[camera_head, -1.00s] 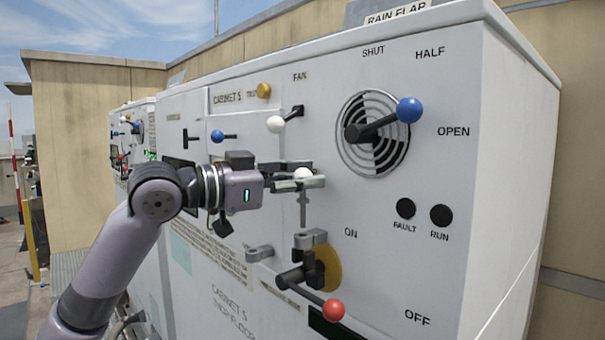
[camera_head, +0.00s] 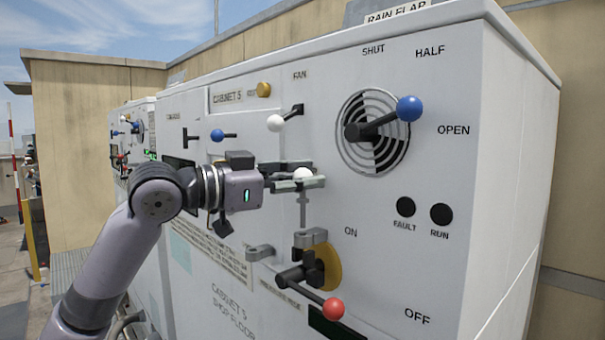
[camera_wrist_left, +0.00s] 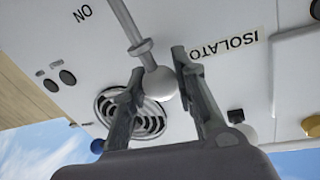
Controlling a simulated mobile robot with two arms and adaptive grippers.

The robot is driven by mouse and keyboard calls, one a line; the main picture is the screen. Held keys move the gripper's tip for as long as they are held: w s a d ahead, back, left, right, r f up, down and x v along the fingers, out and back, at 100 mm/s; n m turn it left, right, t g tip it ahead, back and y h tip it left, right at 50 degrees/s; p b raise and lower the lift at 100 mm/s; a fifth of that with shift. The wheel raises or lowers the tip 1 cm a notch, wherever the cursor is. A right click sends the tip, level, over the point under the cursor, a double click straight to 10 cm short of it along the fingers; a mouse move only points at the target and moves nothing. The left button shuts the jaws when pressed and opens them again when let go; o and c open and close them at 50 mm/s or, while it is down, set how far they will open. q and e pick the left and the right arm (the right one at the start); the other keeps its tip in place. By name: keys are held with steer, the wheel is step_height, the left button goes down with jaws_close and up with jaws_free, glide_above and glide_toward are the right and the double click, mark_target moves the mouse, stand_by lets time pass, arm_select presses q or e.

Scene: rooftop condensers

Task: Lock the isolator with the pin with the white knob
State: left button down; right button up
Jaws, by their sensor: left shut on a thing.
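The pin with the white knob shows its knob (camera_head: 303,174) between the fingertips of my left gripper (camera_head: 298,180), which is shut on it. Its grey shaft (camera_head: 303,211) points down toward a grey bracket (camera_head: 310,238) above the isolator. In the left wrist view the white knob (camera_wrist_left: 159,83) sits between the two fingers, with the shaft and a collar beyond it. The isolator has a yellow plate (camera_head: 329,268) and a black handle with a red knob (camera_head: 333,308), angled down to the right. Whether the shaft's tip is inside the bracket I cannot tell. My right gripper is not in view.
A second grey bracket (camera_head: 260,252) sits left of the isolator. The rain flap dial with its blue-knobbed lever (camera_head: 409,109) is up to the right. The fan lever with a white knob (camera_head: 276,123) is just above my gripper. Another blue-knobbed lever (camera_head: 218,135) is to the left.

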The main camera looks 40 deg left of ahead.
mark_target(303, 209)
arm_select(q)
steer(key=shift+f+b, duration=0.5)
steer(key=shift+f, duration=0.1)
steer(key=shift+f+b, duration=0.55)
steer(key=shift+f, duration=0.05)
stand_by(0.4)
steer(key=shift+f, duration=0.1)
stand_by(0.5)
steer(key=shift+f+b, duration=1.25)
stand_by(0.5)
steer(key=c, duration=1.2)
jaws_free()
